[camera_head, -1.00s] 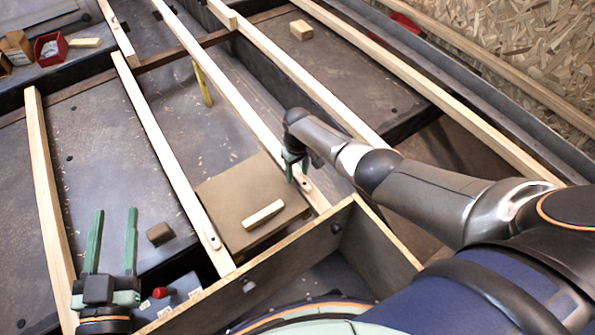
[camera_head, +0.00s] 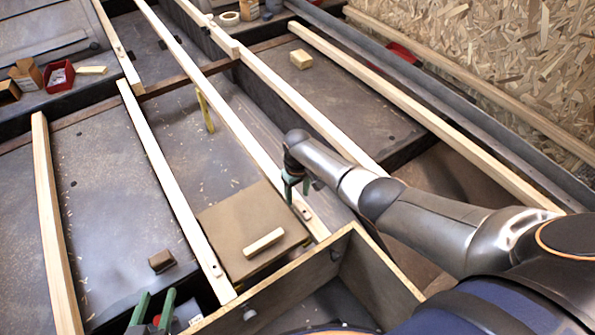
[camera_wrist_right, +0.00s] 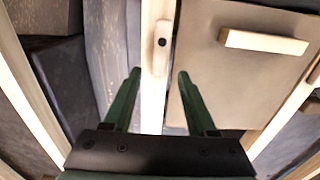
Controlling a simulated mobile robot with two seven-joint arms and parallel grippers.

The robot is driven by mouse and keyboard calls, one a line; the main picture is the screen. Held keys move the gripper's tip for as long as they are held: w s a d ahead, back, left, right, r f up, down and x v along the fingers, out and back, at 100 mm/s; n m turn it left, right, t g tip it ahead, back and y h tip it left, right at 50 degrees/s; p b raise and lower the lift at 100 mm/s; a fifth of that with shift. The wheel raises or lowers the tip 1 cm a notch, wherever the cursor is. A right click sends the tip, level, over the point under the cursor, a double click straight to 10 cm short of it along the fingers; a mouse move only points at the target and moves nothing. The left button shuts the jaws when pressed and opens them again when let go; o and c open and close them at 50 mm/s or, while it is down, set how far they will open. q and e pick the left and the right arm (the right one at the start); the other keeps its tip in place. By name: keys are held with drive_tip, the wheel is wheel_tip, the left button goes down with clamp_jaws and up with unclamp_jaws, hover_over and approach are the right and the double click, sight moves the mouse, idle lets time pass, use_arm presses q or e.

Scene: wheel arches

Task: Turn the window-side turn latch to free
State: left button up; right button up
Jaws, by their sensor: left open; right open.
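A small pale turn latch with a dark screw (camera_head: 302,210) lies lengthwise along the middle wooden rail, beside a tan hatch panel (camera_head: 235,215) with a pale bar handle (camera_head: 263,242). It also shows in the right wrist view (camera_wrist_right: 161,42). A second latch (camera_head: 212,270) sits on the rail at the panel's left. I cannot tell for sure which is window-side. My right gripper (camera_head: 295,192) is open and empty just by the first latch; its fingers (camera_wrist_right: 157,78) straddle that rail's line, short of the latch. My left gripper (camera_head: 154,300) is open at the bottom edge, partly cut off.
An open wooden box (camera_head: 300,270) stands in front of the panel. A dark brown block (camera_head: 161,261) lies on the floor at left. A yellow strip (camera_head: 205,110), a red bin (camera_head: 60,75) and a pale block (camera_head: 301,59) lie farther off. Long rails cross the floor.

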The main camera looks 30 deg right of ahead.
sight(297, 203)
drive_tip(key=shift+r+p, duration=0.5)
drive_tip(key=shift+r, duration=0.4)
use_arm(q)
drive_tip(key=s+g+p, duration=0.1)
drive_tip(key=s+f+g+p, duration=0.1)
drive_tip(key=s+d+f+g+p, duration=0.1)
drive_tip(key=s+p, duration=0.1)
drive_tip(key=shift+f, duration=0.15)
use_arm(e)
wheel_tip(297, 203, up, 7)
drive_tip(key=shift+r, duration=0.15)
